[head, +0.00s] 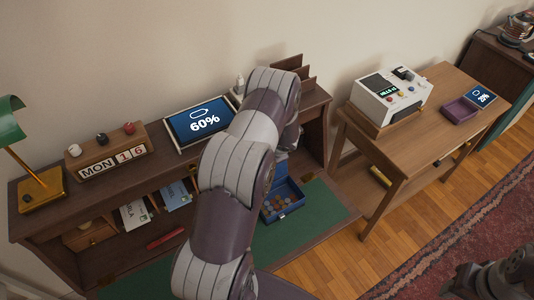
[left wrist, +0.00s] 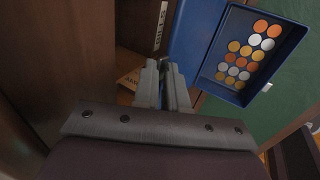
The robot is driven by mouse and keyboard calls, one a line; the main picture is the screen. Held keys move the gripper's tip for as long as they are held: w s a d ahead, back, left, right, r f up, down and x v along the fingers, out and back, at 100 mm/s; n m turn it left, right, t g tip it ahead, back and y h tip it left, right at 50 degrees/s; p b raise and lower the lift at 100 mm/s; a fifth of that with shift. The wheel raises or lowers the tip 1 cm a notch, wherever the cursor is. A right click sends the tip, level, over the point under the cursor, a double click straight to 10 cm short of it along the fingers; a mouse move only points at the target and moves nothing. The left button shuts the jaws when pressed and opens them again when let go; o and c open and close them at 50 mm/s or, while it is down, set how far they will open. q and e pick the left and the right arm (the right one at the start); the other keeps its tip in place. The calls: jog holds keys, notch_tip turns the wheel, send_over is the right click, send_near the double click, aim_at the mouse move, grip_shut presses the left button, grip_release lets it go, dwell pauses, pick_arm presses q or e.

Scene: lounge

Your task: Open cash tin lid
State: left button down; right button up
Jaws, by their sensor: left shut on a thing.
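The blue cash tin (head: 284,208) stands on the desk's green mat with its lid (head: 281,165) raised at the back; coins show inside. In the left wrist view the tin (left wrist: 222,75) is at the upper right, its lid (left wrist: 192,38) to the left of the coin tray. My left gripper (left wrist: 166,68) is shut at the lid's edge, its fingertips close together; the exact grip is small and partly hidden. In the head view my left arm hides that gripper. Part of my right arm's end (head: 495,280) shows at the bottom right; its jaws are unclear.
A tablet reading 60% (head: 200,122) and a calendar block (head: 108,165) stand on the desk top. Letters (head: 135,214) fill the cubbies, and a red item (head: 165,238) lies before them. A green lamp (head: 38,185) is at left. A side table (head: 440,130) stands right.

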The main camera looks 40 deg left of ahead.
pick_arm(q)
jog(key=shift+w+a+r, duration=0.1)
jog(key=shift+a, duration=0.1)
dwell(0.3)
jog(key=c, duration=1.6)
grip_release()
jog(key=v, duration=1.2)
jog(key=shift+d+r, duration=0.15)
jog(key=shift+r, duration=0.1)
